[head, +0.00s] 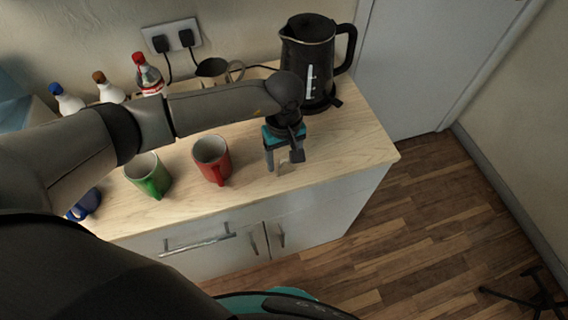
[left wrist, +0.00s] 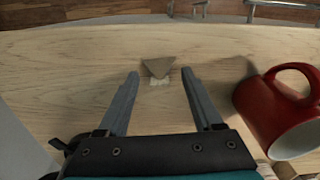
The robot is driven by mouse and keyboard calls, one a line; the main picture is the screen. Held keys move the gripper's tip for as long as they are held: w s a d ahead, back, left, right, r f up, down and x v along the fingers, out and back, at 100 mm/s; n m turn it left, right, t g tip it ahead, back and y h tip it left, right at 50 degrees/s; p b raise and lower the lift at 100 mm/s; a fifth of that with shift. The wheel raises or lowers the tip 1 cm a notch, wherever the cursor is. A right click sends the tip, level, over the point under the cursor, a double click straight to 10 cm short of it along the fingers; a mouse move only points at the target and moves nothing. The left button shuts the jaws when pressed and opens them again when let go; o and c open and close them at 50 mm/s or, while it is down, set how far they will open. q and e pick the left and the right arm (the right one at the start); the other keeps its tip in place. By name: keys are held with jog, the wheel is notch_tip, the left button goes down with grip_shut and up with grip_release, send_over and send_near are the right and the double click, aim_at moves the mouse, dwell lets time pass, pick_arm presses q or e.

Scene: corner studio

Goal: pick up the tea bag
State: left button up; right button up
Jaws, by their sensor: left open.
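The tea bag (left wrist: 158,66) is a small brownish triangular pouch with a pale patch at its near edge. It lies on the light wood counter (left wrist: 60,75). My left gripper (left wrist: 160,76) is open, with one finger on each side of the tea bag near the fingertips. Nothing is held. In the head view the left gripper (head: 284,164) points down over the right part of the counter, to the right of the red mug. Its fingers mostly hide the tea bag there. My right gripper is not in view.
The red mug (head: 211,158) stands left of the gripper; its handle shows close by in the wrist view. A green mug (head: 148,175) stands further left. A black kettle (head: 310,55) is behind the gripper. Bottles (head: 147,74) stand at the back. The counter's right end is clear.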

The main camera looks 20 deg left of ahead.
pick_arm(q)
grip_shut()
dwell(0.6)
